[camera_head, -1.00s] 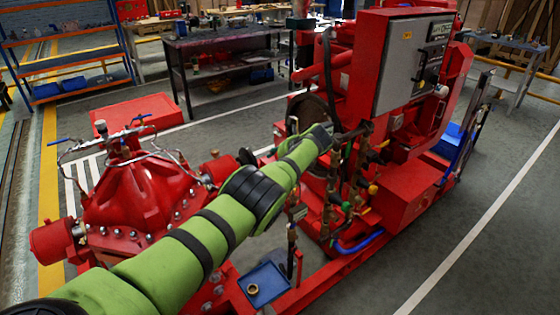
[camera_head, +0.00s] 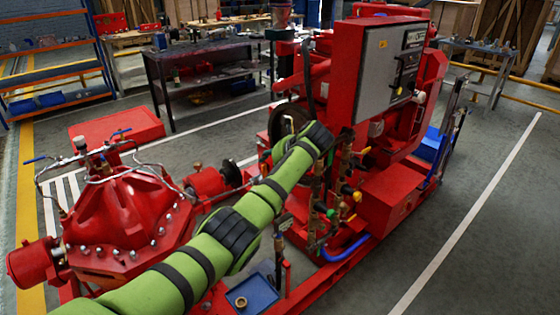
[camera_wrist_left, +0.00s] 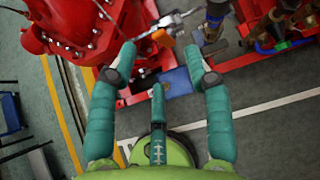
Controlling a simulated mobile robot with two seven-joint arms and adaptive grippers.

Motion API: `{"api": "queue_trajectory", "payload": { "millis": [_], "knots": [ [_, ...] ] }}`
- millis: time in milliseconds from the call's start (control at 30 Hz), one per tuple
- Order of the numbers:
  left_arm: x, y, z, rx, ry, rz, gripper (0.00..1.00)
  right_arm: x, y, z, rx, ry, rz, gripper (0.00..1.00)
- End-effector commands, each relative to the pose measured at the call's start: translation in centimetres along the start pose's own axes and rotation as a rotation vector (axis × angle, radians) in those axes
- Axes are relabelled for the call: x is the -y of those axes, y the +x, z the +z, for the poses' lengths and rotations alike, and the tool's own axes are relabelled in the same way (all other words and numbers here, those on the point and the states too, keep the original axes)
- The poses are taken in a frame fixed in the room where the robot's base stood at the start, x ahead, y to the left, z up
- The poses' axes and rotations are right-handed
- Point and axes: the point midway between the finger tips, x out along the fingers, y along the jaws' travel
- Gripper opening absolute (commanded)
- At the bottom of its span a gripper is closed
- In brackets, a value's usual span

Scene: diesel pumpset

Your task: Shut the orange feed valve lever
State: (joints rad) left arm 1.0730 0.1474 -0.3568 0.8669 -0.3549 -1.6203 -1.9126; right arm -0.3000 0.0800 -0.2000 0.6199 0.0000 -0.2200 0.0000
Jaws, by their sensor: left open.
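In the left wrist view, an orange piece (camera_wrist_left: 161,38), which looks like the feed valve lever, sits by silvery pipework just beyond my fingertips. My left gripper (camera_wrist_left: 159,60) has its teal fingers spread, one on each side of this orange piece in the picture, with the third finger below. It is open, and nothing is visibly held. I cannot tell whether a finger touches the lever. In the head view, my green left arm reaches to the valve pipework (camera_head: 318,200) of the red pumpset and hides the lever. My right gripper is not in view.
A red pump casing (camera_head: 118,215) stands left of my arm. The grey control panel (camera_head: 390,70) rises behind the pipework. A blue tray (camera_head: 262,300) holding a brass ring sits low on the red base. Open floor (camera_head: 470,240) lies at the right.

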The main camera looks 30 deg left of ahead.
Motion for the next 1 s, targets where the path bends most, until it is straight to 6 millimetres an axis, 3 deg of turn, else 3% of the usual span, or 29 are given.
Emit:
{"api": "queue_trajectory", "payload": {
  "millis": [100,300,633,733,767,867,967,1000],
  "knots": [
    [0.1,-2.2,0.0,0.001,0.001,-0.005,0.5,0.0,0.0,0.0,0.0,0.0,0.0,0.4],
    [0.0,-4.0,0.0,0.0,0.0,-0.001,0.5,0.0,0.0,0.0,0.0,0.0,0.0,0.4],
    [0.0,-4.3,0.0,0.0,0.001,0.0,0.5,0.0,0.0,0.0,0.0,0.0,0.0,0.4],
    [-0.1,-3.5,-0.9,-0.008,-0.006,-0.001,0.5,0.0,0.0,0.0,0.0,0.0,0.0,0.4],
    [-0.1,-2.8,-1.7,-0.015,-0.014,-0.002,0.5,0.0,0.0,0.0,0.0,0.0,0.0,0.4],
    [-0.6,1.1,-6.4,-0.06,-0.069,-0.011,0.5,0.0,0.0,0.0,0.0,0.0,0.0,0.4],
    [-2.6,6.9,-14.6,-0.147,-0.186,-0.02,0.5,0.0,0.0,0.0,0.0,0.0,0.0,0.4],
    [-4.0,9.3,-18.5,-0.192,-0.251,-0.019,0.5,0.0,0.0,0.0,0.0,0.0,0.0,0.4]
  ]
}}
